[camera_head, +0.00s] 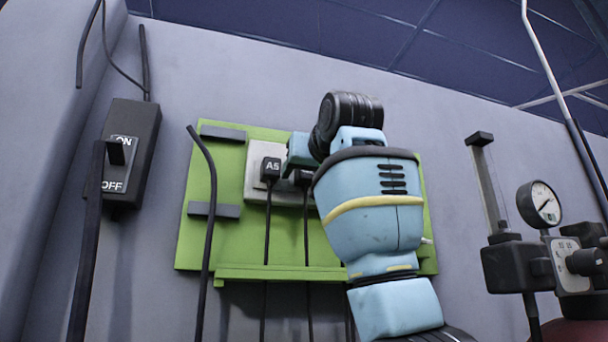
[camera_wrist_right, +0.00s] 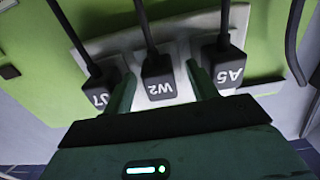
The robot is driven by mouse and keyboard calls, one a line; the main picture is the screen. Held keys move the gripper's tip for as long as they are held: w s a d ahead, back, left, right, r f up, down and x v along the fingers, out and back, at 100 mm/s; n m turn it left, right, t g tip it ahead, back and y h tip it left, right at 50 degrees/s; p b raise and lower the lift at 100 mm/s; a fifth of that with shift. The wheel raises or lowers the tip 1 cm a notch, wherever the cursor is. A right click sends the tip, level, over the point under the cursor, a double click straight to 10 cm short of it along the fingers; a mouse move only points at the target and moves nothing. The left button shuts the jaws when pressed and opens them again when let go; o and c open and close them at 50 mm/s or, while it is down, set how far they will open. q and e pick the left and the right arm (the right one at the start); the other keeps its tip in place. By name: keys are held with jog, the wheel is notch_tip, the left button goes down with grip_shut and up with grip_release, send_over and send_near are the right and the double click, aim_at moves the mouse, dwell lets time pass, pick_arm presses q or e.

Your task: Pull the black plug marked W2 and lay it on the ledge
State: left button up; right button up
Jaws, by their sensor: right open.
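The black plug marked W2 (camera_wrist_right: 158,82) sits upside down in the right wrist view, in a pale socket strip (camera_wrist_right: 185,93), between plugs marked A5 (camera_wrist_right: 224,66) and one reading like U7 (camera_wrist_right: 102,92). My right gripper (camera_wrist_right: 162,88) is open, a finger on either side of W2, with no visible grip on it. In the head view my right gripper (camera_head: 298,155) is at the strip, just right of A5 (camera_head: 270,170); W2 (camera_head: 303,178) shows partly below it. My arm hides the strip's right part. A green ledge (camera_head: 280,273) runs along the board's bottom. My left gripper is out of view.
The green board (camera_head: 230,235) carries dark grey bars (camera_head: 215,210) at its left. Cables hang past the ledge. An ON/OFF switch box (camera_head: 130,150) is at left. A pressure gauge (camera_head: 539,204) and black fittings (camera_head: 515,265) stand at right.

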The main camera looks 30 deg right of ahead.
aim_at(307, 176)
jog(key=shift+c, duration=0.5)
grip_shut()
jog(key=shift+s, duration=0.1)
jog(key=shift+v, duration=2.95)
jog(key=shift+f, duration=0.55)
notch_tip(307, 176, down, 11)
jog(key=s, duration=0.1)
